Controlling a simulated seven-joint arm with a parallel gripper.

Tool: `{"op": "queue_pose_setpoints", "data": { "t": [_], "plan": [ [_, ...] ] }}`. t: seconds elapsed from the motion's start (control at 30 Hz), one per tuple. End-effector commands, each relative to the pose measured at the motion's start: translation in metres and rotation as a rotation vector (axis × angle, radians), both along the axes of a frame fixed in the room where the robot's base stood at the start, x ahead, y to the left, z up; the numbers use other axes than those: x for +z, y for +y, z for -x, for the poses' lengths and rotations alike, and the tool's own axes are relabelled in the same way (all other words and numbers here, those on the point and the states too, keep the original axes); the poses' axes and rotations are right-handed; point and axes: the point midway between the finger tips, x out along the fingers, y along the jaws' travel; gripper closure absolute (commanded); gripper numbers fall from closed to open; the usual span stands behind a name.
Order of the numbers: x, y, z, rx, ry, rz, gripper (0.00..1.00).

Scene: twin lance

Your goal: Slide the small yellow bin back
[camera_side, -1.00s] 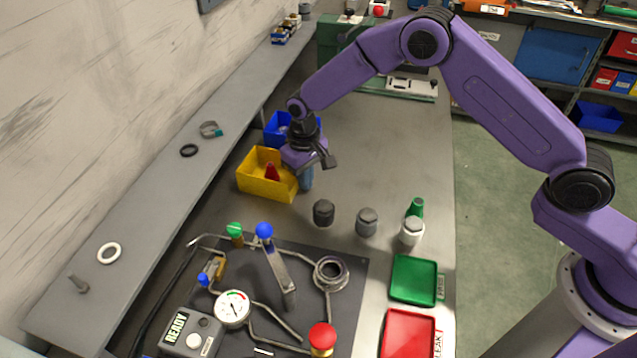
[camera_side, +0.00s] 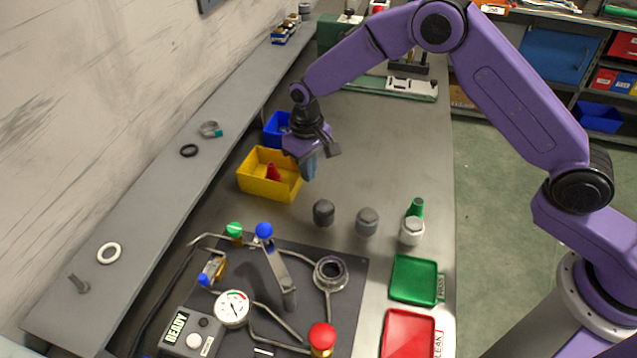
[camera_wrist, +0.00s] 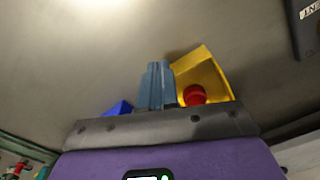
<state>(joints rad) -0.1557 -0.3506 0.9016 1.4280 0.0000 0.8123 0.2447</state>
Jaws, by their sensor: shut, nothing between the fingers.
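The small yellow bin (camera_side: 262,184) stands on the grey bench in the side view, with a red cone-shaped part (camera_side: 272,173) inside. It also shows in the wrist view (camera_wrist: 203,72), just right of my fingers. My gripper (camera_side: 309,172) is shut and empty, with its blue-grey fingers at the bin's right end. In the side view the fingers overlap that end, so I cannot tell whether they touch it. The finger pair shows closed together in the wrist view (camera_wrist: 157,84).
A blue bin (camera_side: 275,127) stands behind the yellow one, partly hidden by my wrist. Grey capped parts (camera_side: 324,212) stand in front to the right. A raised ledge (camera_side: 150,218) runs along the wall at left. The bench right of my gripper is clear.

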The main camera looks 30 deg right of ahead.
Motion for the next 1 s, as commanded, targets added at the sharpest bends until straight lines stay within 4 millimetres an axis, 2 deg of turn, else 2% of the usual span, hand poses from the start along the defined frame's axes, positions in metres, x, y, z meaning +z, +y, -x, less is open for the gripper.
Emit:
{"op": "queue_pose_setpoints", "data": {
  "t": [1.0],
  "plan": [
    [0.054, 0.0, -0.001, 0.0, -0.003, -0.002, 1.0]
  ]
}}
